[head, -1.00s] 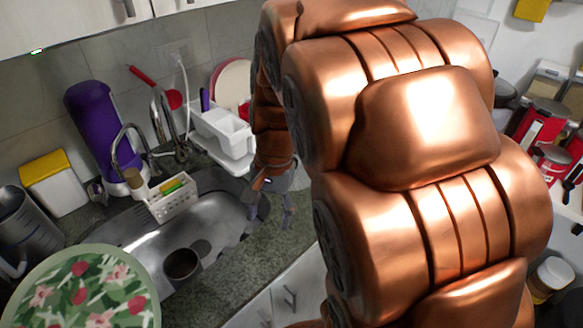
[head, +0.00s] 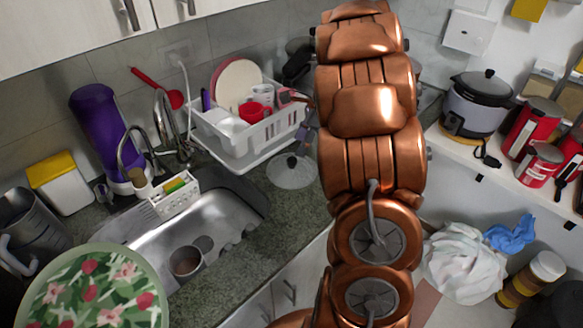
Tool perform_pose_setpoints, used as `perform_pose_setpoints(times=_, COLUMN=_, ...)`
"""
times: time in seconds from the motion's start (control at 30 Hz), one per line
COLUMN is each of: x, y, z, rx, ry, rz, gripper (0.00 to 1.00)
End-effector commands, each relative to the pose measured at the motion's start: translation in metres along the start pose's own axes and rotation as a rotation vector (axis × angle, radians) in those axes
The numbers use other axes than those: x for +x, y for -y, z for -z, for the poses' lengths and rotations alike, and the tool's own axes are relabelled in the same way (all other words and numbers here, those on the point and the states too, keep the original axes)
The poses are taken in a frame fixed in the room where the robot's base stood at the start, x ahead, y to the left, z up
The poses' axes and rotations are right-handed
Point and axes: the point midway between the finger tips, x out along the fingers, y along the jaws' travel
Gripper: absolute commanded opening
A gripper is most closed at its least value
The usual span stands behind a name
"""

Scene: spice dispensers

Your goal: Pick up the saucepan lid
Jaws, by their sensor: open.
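The saucepan lid (head: 290,172), a round see-through lid with a small knob, lies on the stone counter right of the sink, in front of the dish rack. My gripper (head: 307,136) shows only in part at the left edge of my copper arm, above and just behind the lid in the picture. Its grey fingers look open and apart from the lid. The arm hides most of the gripper.
The white dish rack (head: 250,136) with dishes and a red cup stands behind the lid. The steel sink (head: 222,222) with a small pot (head: 186,262) lies to the left. A rice cooker (head: 476,106) stands on the right shelf. Counter in front of the lid is clear.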

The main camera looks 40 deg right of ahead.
Motion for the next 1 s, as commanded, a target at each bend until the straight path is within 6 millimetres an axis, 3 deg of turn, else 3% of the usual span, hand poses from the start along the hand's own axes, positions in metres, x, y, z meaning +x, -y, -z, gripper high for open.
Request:
perform_pose_setpoints(times=0.47, x=0.032, y=0.006, z=0.003, rx=0.034, ry=0.008, rz=0.003, gripper=0.61)
perform_pose_setpoints(times=0.8, x=0.073, y=0.007, z=0.002, rx=0.031, ry=0.009, rz=0.001, gripper=0.61)
perform_pose_setpoints(times=1.0, x=0.079, y=0.008, z=0.003, rx=0.031, ry=0.008, rz=0.006, gripper=0.61)
